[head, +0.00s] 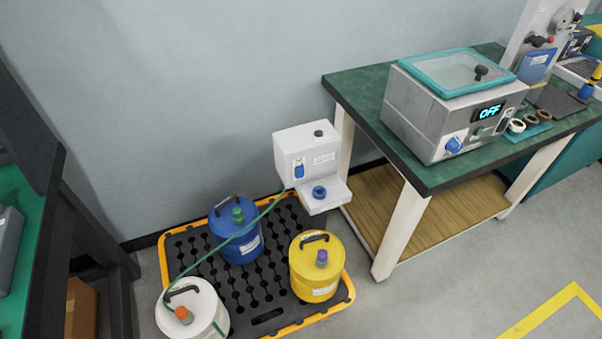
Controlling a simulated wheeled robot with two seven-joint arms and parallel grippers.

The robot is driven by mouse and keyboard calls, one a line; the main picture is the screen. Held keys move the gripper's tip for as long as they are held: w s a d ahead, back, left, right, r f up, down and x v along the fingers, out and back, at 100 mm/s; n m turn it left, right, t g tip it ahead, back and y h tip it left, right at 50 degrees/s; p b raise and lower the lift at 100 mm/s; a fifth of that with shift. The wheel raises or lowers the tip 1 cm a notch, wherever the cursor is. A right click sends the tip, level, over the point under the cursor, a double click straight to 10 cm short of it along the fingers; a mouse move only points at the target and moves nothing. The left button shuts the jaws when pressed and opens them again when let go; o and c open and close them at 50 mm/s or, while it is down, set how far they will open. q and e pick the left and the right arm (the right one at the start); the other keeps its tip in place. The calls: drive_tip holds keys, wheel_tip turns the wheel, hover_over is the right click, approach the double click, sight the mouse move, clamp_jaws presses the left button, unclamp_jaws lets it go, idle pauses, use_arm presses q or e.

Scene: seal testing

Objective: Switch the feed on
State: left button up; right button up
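A white wall unit (296,148) in the middle of the head view has a blue switch or valve (299,171) on its front, a dark knob on top and a small ledge with a blue ring (319,192). A thin green hose (262,215) runs from it down to the left, past the blue drum, towards the white drum. A grey box machine (415,107) with a teal-framed lid stands on the green table. Its display (489,112) reads OFF, and a blue knob (453,145) is on its front. Neither gripper is in view.
A blue drum (236,248), a yellow drum (314,282) and a white drum (200,312) stand on a black pallet with a yellow rim (346,274). The green table (352,85) is at right; a dark rack (60,220) is at left. Floor at lower right is clear.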

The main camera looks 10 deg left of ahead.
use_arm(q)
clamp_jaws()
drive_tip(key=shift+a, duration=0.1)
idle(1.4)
